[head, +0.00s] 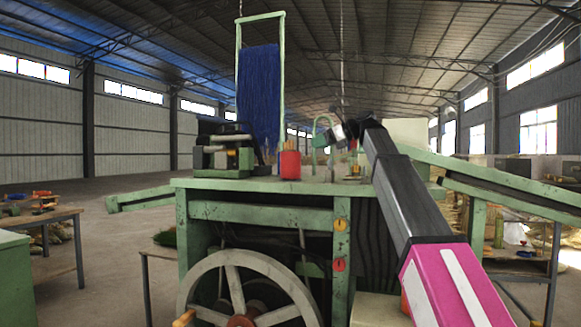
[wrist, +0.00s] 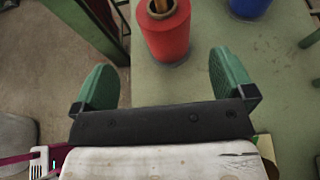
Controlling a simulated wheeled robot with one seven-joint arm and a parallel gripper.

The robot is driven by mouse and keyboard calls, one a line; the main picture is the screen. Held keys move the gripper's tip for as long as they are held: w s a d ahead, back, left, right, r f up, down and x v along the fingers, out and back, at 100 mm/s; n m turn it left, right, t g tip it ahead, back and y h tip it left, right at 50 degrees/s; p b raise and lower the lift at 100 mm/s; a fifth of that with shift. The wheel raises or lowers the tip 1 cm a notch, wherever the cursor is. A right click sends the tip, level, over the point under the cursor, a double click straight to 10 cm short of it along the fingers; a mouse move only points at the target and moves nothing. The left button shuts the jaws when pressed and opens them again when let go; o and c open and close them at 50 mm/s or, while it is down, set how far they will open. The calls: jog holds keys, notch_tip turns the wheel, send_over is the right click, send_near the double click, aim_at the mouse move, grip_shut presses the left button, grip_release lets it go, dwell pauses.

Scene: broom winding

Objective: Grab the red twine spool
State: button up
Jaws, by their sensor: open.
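The red twine spool (head: 290,166) stands upright on the green machine's tabletop (head: 230,184), right of a dark clamp-like device. In the wrist view the red spool (wrist: 168,35) is at the top middle, with a brown post in its core. My gripper (wrist: 162,62) is open and empty, its two green fingers spread wide. The spool lies just beyond the fingertips, roughly between their lines, and does not appear to touch either. In the head view my gripper (head: 324,132) hangs above the tabletop, to the right of the spool.
A blue spool (wrist: 248,7) stands right of the red one. The dark device (head: 228,155) and a tall green frame with blue strands (head: 258,95) are left of and behind the spool. A large wheel (head: 240,295) is below. Bare tabletop surrounds the spool's near side.

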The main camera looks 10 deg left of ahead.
aim_at(294, 156)
jog(key=x, duration=0.6)
jog(key=shift+d+f, duration=0.15)
jog(key=shift+f, duration=0.25)
jog(key=shift+w+x, duration=0.15)
jog(key=shift+x, duration=1.1)
jog(key=shift+w+x, duration=0.15)
jog(key=shift+x, duration=1.15)
jog(key=shift+r, duration=0.2)
jog(key=c, duration=1.1)
